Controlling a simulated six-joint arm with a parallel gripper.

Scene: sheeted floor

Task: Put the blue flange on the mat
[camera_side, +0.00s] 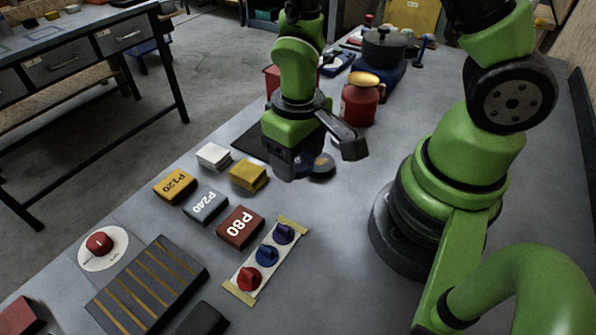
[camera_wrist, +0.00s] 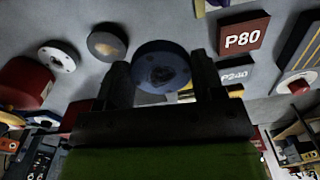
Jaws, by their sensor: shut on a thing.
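The blue flange (camera_wrist: 160,66) is a dark blue disc with a darker centre, between the two fingers in the wrist view. My gripper (camera_wrist: 162,78) is shut on it from both sides. In the side view my gripper (camera_side: 306,163) points down over the middle of the bench and largely hides the flange. I cannot tell how far the flange is above the surface. A dark flat square, apparently the mat (camera_side: 247,143), lies behind and left of my gripper, partly hidden by it.
A grey disc with a brownish centre (camera_wrist: 107,41) and a pale flange (camera_wrist: 59,56) lie close by. Sanding blocks, including the red P80 (camera_side: 240,227), stand front left. A knob strip (camera_side: 266,260) and a striped dark panel (camera_side: 148,287) lie in front. A red canister (camera_side: 361,100) stands behind.

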